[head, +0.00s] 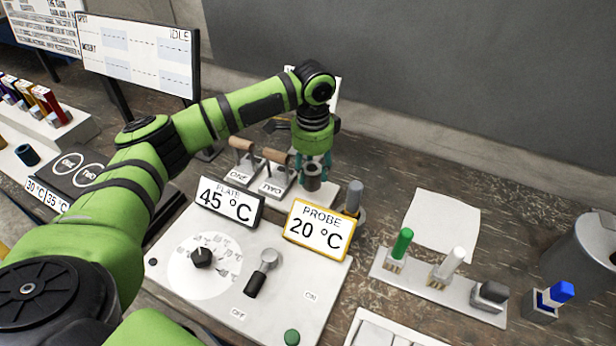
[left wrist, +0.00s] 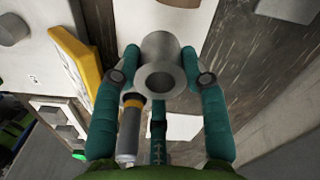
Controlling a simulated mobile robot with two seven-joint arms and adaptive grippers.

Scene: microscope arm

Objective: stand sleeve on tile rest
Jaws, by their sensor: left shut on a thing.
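My left gripper (head: 314,166) points down behind the plate and probe displays, with its teal fingers closed on a grey metal sleeve (head: 312,183). In the left wrist view the sleeve (left wrist: 159,49) is between the two fingertips (left wrist: 166,78), its round open end facing the camera. The sleeve looks upright. It is over or on a pale flat slab (head: 321,197), which may be the tile rest; I cannot tell whether it touches. The fingers hide part of the sleeve. My right gripper does not show.
Two wooden-handled levers (head: 243,147) stand just left of the gripper. The yellow-framed probe display (head: 319,231) and a grey upright cylinder (head: 354,194) are close on the right. A rack (head: 440,284) with green, white and grey pieces stands farther right, before a white sheet (head: 441,222).

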